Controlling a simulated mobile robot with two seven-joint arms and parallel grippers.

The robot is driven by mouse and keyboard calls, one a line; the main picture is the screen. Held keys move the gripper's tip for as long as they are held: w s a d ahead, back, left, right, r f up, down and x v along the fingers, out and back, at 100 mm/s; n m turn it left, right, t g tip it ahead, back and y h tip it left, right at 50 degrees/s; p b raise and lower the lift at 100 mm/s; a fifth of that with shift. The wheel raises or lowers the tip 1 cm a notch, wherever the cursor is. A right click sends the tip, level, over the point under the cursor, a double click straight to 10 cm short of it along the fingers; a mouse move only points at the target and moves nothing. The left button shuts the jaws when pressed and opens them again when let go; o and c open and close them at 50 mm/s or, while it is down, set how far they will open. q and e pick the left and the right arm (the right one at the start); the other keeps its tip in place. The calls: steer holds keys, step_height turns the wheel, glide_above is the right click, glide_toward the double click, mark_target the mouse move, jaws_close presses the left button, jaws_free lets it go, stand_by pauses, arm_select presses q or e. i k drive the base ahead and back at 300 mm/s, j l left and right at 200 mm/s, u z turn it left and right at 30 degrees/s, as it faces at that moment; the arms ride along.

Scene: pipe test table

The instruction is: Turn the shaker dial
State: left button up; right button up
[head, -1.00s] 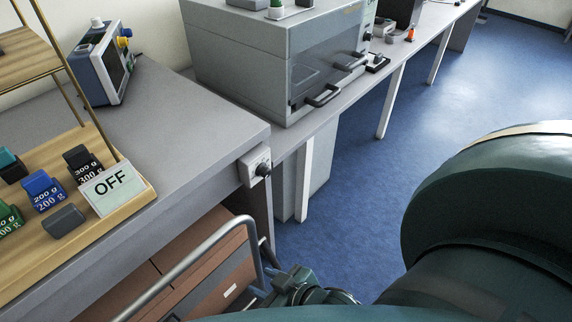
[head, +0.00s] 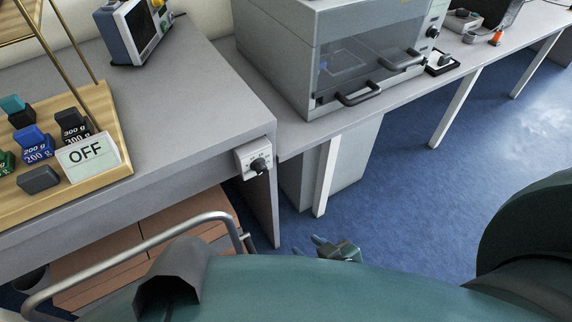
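A small white control box (head: 243,162) is fixed to the front edge of the grey bench near its right corner. A black dial (head: 259,165) sits on its face; its markings are too small to read. A card reading OFF (head: 88,158) stands on the wooden board at the left. My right gripper (head: 318,243) is low, to the right of and below the dial, over the blue floor. Two separate fingers show with a gap between them, and nothing is seen in them. It is apart from the dial. My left gripper is not in view.
A wooden rack (head: 110,176) holds several coloured weights at left. A monitor (head: 133,30) stands on the bench. A grey cabinet with handles (head: 359,94) stands on the table at right. A bent metal rail (head: 140,248) runs below the bench. The floor right of the bench is clear.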

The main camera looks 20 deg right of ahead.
mark_target(259, 166)
steer(key=i+l, duration=0.1)
steer(key=l, duration=1.95)
steer(key=i, duration=0.05)
